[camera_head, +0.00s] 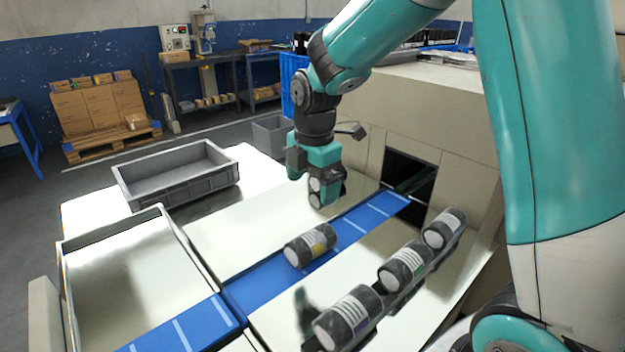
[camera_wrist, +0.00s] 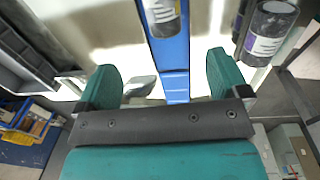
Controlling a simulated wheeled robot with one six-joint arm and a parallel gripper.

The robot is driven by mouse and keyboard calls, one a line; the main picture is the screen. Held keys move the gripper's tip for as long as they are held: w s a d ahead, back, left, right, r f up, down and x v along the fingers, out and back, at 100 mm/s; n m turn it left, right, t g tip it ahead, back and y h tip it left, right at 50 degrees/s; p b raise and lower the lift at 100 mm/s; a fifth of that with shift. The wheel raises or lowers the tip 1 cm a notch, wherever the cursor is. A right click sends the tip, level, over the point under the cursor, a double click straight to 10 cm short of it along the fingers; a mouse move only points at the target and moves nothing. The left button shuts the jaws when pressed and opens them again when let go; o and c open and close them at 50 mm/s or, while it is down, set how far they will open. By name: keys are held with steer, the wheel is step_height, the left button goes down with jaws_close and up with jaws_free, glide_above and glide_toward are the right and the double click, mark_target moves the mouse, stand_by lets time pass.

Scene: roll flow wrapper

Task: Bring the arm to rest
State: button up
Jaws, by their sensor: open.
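My gripper (camera_head: 320,185) hangs above the machine's metal top, near the far end of the blue belt. In the wrist view its two teal fingers (camera_wrist: 162,80) are wide apart with nothing held between them. My arm is bent and reaches in from the upper right.
Several labelled black rolls, one nearest the front (camera_head: 348,318), lie in a row right of the belt. A dark opening (camera_head: 408,175) is at the belt's far end. A grey crate (camera_head: 178,178) and an empty metal tray (camera_head: 130,275) stand left.

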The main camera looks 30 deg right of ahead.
steer(key=shift+r, duration=0.1)
stand_by(0.6)
steer(key=s+a+r+m+y, duration=0.1)
steer(key=s+a+m, duration=0.3)
steer(key=s, duration=0.4)
steer(key=s+a+r+m+y+p, duration=0.1)
steer(key=s+a+r+m, duration=0.3)
steer(key=s, duration=0.3)
steer(key=s+a+r+m+y+p, duration=0.1)
steer(key=s+a+r+m+y, duration=0.1)
steer(key=s+a+m, duration=0.3)
steer(key=s+r, duration=0.1)
steer(key=s, duration=0.2)
steer(key=shift+s+g, duration=0.35)
steer(key=shift+g, duration=0.05)
steer(key=shift+r, duration=0.1)
